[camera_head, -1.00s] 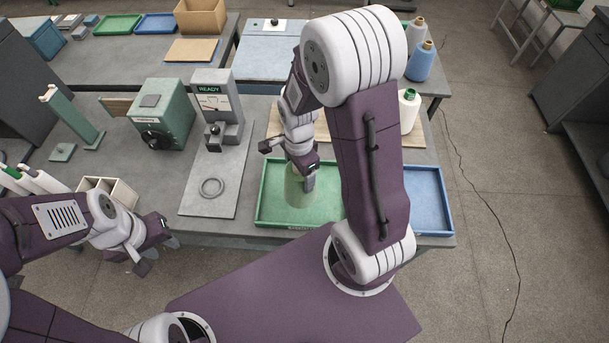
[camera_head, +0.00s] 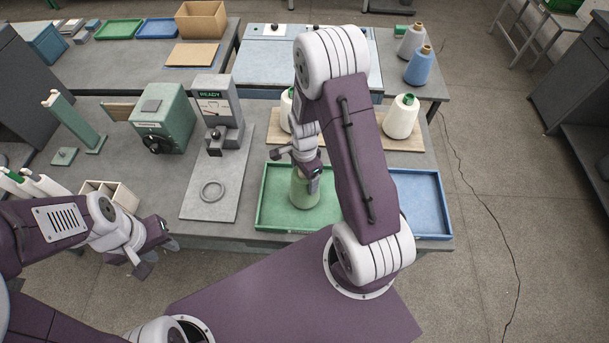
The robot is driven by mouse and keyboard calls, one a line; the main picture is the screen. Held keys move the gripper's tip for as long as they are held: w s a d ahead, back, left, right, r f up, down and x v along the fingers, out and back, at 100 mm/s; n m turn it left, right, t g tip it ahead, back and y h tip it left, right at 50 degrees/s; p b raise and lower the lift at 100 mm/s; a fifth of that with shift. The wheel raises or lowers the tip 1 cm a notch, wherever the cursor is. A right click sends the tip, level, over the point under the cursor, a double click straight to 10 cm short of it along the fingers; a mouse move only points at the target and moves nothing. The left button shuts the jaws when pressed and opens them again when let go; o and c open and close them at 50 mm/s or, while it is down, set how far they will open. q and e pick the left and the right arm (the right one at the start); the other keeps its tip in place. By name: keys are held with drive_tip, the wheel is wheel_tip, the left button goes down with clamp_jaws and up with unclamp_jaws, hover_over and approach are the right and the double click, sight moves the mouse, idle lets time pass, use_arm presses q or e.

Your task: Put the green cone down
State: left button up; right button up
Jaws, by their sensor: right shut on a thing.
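The pale green cone (camera_head: 303,191) stands about upright over the green tray (camera_head: 264,212). I cannot tell whether its base touches the tray floor. My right gripper (camera_head: 312,172) is shut on the cone's upper part, which the fingers partly hide. My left gripper (camera_head: 158,257) is open and empty, in front of the table edge at the lower left.
A blue tray (camera_head: 427,195) lies right of the green one, partly behind my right arm. A white cone (camera_head: 402,117) stands on a wooden board (camera_head: 407,144) behind. A grey tester (camera_head: 217,115) marked READY stands left. A small divided box (camera_head: 112,193) sits near my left gripper.

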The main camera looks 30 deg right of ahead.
drive_tip(key=o, duration=1.5)
drive_tip(key=shift+o, duration=0.2)
drive_tip(key=shift+w+r, duration=0.1)
drive_tip(key=shift+r, duration=0.3)
wheel_tip(320, 180, up, 12)
drive_tip(key=shift+f, duration=0.25)
drive_tip(key=s+a+n, duration=0.2)
drive_tip(key=s+n, duration=0.2)
drive_tip(key=n, duration=0.4)
drive_tip(key=s+a+n+t, duration=0.1)
drive_tip(key=s+a+n, duration=0.2)
drive_tip(key=n, duration=0.6)
drive_tip(key=shift+s, duration=0.75)
